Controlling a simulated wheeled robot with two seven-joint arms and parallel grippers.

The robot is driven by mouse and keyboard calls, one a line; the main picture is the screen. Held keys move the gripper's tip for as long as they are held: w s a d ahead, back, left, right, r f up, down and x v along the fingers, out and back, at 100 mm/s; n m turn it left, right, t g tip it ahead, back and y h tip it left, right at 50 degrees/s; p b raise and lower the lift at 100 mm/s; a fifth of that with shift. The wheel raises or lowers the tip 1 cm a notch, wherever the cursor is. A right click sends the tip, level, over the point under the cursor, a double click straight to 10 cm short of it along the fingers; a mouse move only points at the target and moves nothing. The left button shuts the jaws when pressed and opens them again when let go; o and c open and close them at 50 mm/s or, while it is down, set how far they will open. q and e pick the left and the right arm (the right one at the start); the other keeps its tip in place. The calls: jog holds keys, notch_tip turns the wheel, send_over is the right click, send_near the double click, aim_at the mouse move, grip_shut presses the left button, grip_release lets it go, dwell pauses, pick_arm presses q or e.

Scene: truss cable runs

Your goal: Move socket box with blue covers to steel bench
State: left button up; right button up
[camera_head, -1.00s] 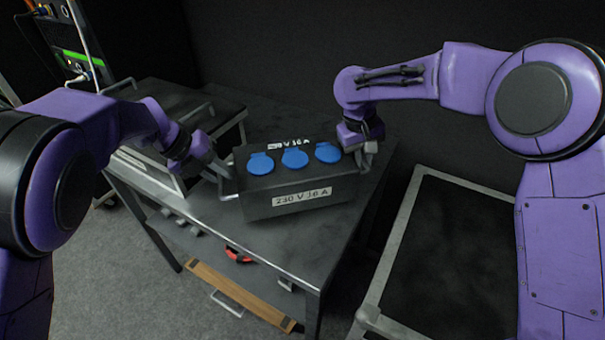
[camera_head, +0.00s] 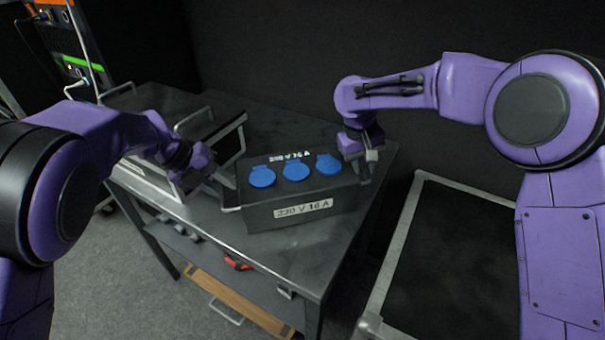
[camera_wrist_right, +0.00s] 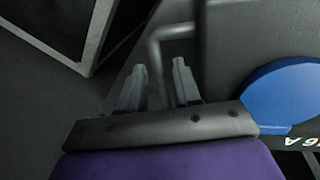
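The socket box (camera_head: 300,194) is dark grey, with blue round covers on top and a "230 V 16 A" label on its front. It sits on a dark metal-topped bench (camera_head: 275,252), with a handle at each end. My left gripper (camera_head: 222,183) is at the box's left handle (camera_head: 231,207); its finger gap cannot be made out. My right gripper (camera_head: 370,165) is at the right-end handle. In the right wrist view the right gripper's fingers (camera_wrist_right: 160,82) stand apart, with the handle bar (camera_wrist_right: 155,52) reaching down between them. A blue cover (camera_wrist_right: 283,95) shows beside them.
A black-topped case with a pale metal rim (camera_head: 397,255) stands at the right. Another case with handles (camera_head: 150,175) is behind my left gripper. Equipment with cables (camera_head: 70,50) is at the upper left. A lower shelf holds a red item (camera_head: 237,263).

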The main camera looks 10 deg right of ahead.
jog(key=shift+w+a+f, duration=0.15)
jog(key=shift+w+a, duration=0.1)
jog(key=shift+d+r, duration=0.1)
jog(key=shift+r, duration=0.35)
pick_arm(q)
jog(key=v, duration=0.8)
pick_arm(e)
notch_tip(320, 180, up, 11)
jog(key=a, duration=0.2)
jog(key=shift+a, duration=0.3)
jog(key=shift+s, duration=0.15)
